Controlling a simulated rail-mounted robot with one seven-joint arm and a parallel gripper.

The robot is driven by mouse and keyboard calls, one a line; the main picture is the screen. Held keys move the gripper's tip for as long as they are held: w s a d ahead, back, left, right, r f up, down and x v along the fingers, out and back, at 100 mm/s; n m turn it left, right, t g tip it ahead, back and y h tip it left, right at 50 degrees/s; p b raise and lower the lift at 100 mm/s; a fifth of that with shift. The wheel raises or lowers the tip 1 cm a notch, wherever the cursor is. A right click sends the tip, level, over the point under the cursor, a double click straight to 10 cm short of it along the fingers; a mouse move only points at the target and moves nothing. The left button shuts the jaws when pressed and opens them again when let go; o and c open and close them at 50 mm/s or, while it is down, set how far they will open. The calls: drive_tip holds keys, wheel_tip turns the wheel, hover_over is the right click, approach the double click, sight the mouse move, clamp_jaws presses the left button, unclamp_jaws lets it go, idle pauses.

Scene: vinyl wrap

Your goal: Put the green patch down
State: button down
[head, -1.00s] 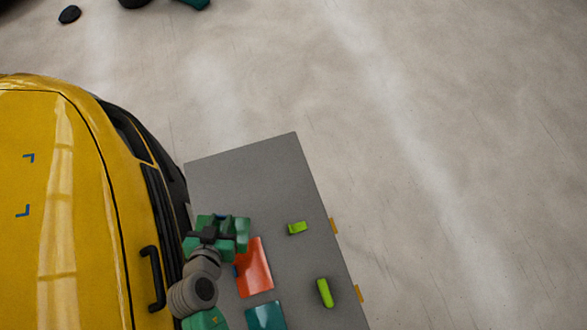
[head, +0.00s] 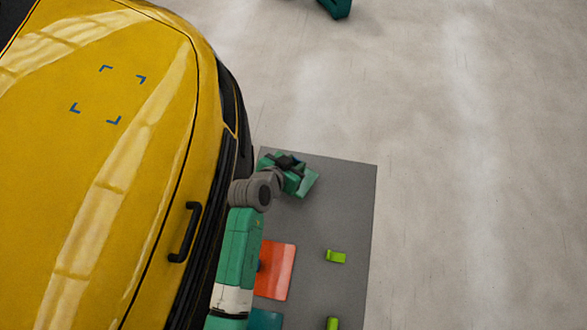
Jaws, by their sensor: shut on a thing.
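My gripper (head: 292,169) is over the far left part of the grey table (head: 345,210), beside the yellow car. It is shut on the green patch (head: 308,183), a thin, translucent green sheet that sticks out to the right of the jaws and looks tilted. The gripper body hides part of the patch. I cannot tell whether the patch touches the table top.
A red-orange patch (head: 278,270) and a teal patch (head: 266,319) lie on the table. Two lime-green tools (head: 335,256) (head: 332,323) lie to their right. The yellow car (head: 110,190), with blue corner marks (head: 108,95) on its panel, is close on the left. The table's far right is bare.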

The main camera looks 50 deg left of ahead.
drive_tip(key=shift+f+b, duration=0.55)
drive_tip(key=shift+f, duration=1.2)
drive_tip(key=shift+f, duration=0.2)
drive_tip(key=c, duration=1.2)
unclamp_jaws()
drive_tip(key=shift+o, duration=0.2)
drive_tip(key=shift+r, duration=0.25)
drive_tip(key=p+v, duration=0.3)
drive_tip(key=v, duration=0.9)
